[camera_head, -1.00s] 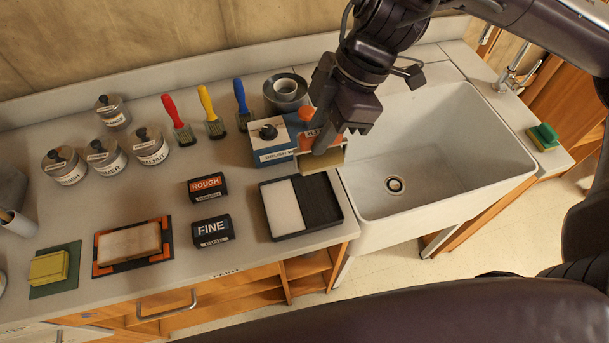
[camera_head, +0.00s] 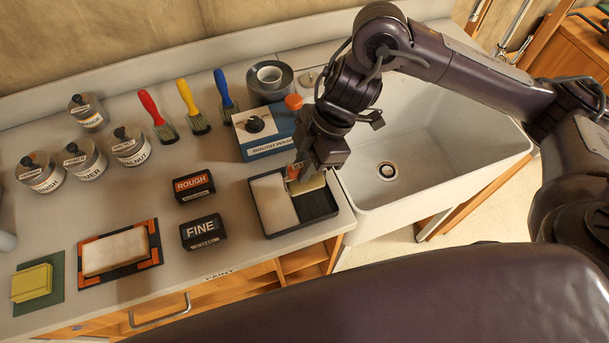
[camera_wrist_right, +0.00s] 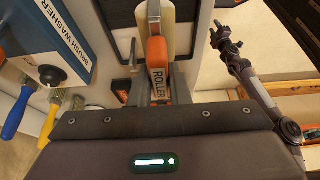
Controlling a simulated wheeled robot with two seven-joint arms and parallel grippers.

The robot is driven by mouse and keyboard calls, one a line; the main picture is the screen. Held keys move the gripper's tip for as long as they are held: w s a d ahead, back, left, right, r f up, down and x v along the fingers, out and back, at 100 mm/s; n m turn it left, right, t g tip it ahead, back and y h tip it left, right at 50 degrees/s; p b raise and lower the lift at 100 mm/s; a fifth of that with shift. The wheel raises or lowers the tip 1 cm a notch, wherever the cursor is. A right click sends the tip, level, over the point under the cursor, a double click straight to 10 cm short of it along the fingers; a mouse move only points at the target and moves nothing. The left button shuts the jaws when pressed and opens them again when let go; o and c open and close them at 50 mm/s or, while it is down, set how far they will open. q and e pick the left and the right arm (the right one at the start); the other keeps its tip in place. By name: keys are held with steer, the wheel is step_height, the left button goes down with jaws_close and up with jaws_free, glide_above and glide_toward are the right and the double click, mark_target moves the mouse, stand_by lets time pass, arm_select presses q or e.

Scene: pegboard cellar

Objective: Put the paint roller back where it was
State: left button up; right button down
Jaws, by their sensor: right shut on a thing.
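My right gripper (camera_head: 308,170) is shut on the paint roller's orange handle, which reads ROLLER in the right wrist view (camera_wrist_right: 158,75). The roller's pale head (camera_head: 311,184) is over the dark, ribbed half of the black tray (camera_head: 322,207). I cannot tell whether it touches the tray.
The blue-and-white brush washer (camera_head: 262,133) stands just behind the tray. ROUGH (camera_head: 194,185) and FINE (camera_head: 203,231) blocks lie to the tray's left. The sink (camera_head: 440,160) is right of it. Brushes (camera_head: 194,107) and tins stand further back.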

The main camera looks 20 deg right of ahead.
steer(key=shift+f, duration=0.35)
steer(key=shift+s+f, duration=0.1)
steer(key=shift+f, duration=0.2)
step_height(320, 180, down, 2)
steer(key=shift+f+b, duration=0.2)
steer(key=shift+b, duration=0.15)
arm_select(q)
steer(key=shift+s+f, duration=0.25)
steer(key=shift+f, duration=0.2)
arm_select(e)
steer(key=shift+f, duration=0.35)
steer(key=c, duration=1.4)
jaws_free()
steer(key=shift+f, duration=0.15)
steer(key=shift+o, duration=0.2)
